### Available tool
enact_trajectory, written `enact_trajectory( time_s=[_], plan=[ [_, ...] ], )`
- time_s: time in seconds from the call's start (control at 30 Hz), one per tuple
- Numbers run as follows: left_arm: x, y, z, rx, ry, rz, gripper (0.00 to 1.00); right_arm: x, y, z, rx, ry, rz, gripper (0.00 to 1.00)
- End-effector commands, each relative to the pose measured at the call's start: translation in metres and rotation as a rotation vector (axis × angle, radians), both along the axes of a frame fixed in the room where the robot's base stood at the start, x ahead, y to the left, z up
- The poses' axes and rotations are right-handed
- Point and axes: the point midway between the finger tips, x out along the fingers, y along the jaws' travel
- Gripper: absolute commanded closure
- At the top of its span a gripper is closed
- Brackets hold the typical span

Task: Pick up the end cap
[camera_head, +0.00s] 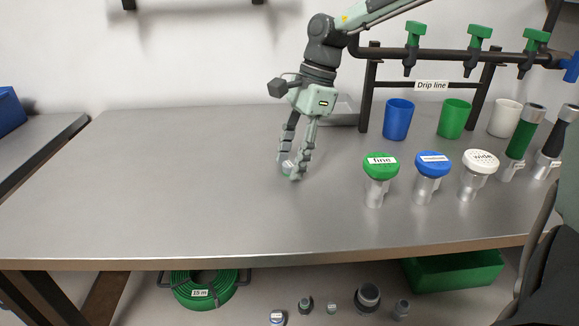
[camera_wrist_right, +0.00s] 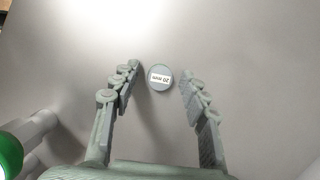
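The end cap (camera_head: 288,166) is a small, low round piece on the metal bench, partly hidden by my fingers in the head view. In the right wrist view the end cap (camera_wrist_right: 160,84) shows a grey-green disc with a white "20 mm" label. My right gripper (camera_head: 290,169) points down over it. In the right wrist view the right gripper (camera_wrist_right: 160,70) is open, with one fingertip on each side of the cap and a gap on both sides. My left gripper is out of view.
Filters with green (camera_head: 381,166), blue (camera_head: 434,163) and white (camera_head: 481,161) tops stand to the right. Blue (camera_head: 398,119), green (camera_head: 454,118) and white (camera_head: 504,118) cups stand behind, by the drip line rack (camera_head: 432,54). The left of the bench (camera_head: 160,180) is clear.

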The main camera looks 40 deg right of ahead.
Motion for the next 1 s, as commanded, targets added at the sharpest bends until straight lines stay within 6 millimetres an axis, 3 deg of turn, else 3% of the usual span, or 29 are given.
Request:
enact_trajectory(
  time_s=[0.03, 0.2, 0.57, 1.0],
  plan=[
    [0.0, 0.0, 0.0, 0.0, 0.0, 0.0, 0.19, 0.0, 0.0, 0.0, 0.0, 0.0, 0.0, 0.65],
    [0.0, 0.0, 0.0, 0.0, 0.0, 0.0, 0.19, 0.0, 0.0, 0.0, 0.001, -0.001, 0.0, 0.86],
    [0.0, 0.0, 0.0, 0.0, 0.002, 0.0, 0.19, 0.001, 0.0, 0.005, 0.001, -0.003, -0.001, 0.87],
    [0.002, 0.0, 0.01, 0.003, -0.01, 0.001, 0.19, 0.001, 0.0, 0.083, 0.0, -0.005, -0.001, 0.87]
  ],
)
